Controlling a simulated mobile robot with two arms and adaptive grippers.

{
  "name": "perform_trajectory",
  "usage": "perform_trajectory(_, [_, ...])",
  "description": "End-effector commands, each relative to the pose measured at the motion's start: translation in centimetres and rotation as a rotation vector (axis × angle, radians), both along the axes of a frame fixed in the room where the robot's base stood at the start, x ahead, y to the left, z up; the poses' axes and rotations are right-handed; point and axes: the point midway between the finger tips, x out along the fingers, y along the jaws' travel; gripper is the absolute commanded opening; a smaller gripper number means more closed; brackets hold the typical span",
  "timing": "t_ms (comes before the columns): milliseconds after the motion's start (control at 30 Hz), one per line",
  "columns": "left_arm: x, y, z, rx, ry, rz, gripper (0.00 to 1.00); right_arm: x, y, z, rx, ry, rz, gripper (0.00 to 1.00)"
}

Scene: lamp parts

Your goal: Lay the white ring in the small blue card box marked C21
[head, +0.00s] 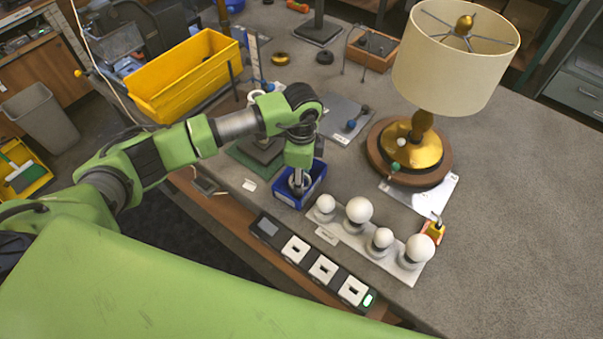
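A small blue box (313,186) stands near the table's front edge, left of the light bulbs. I cannot read a C21 mark on it. My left arm reaches in from the left and bends down over this box. My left gripper (299,184) points down at or inside the box opening; its fingers are too small and dark to tell open from shut. I cannot make out a white ring in or under the gripper. A small white round thing (255,96) shows behind my arm, partly hidden; I cannot tell if it is the ring. My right gripper is out of view.
A lamp with a cream shade (455,60) and brass base stands right of the box. Several white bulbs sit on a pale tray (352,238). A dark panel (300,262) runs along the front edge. A yellow bin (185,75) stands behind my arm. The table's right is clear.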

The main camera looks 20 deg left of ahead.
Motion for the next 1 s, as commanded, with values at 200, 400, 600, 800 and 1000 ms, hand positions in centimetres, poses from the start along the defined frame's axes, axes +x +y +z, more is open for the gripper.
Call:
perform_trajectory(200, [0.0,0.0,-0.1,-0.001,-0.001,0.0,0.13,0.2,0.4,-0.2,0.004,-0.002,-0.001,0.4])
perform_trajectory(400, [0.0,0.0,-0.3,-0.001,0.0,0.0,0.56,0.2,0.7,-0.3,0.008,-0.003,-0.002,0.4])
perform_trajectory(600, [0.0,0.0,-0.3,-0.001,0.0,0.0,0.56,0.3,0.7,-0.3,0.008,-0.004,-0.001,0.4])
perform_trajectory(800, [0.1,0.0,0.3,-0.001,-0.002,0.001,0.56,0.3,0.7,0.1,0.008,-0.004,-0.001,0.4])
perform_trajectory(1000, [0.2,-0.1,3.2,-0.003,-0.007,-0.001,0.56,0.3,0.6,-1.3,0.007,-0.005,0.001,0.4])
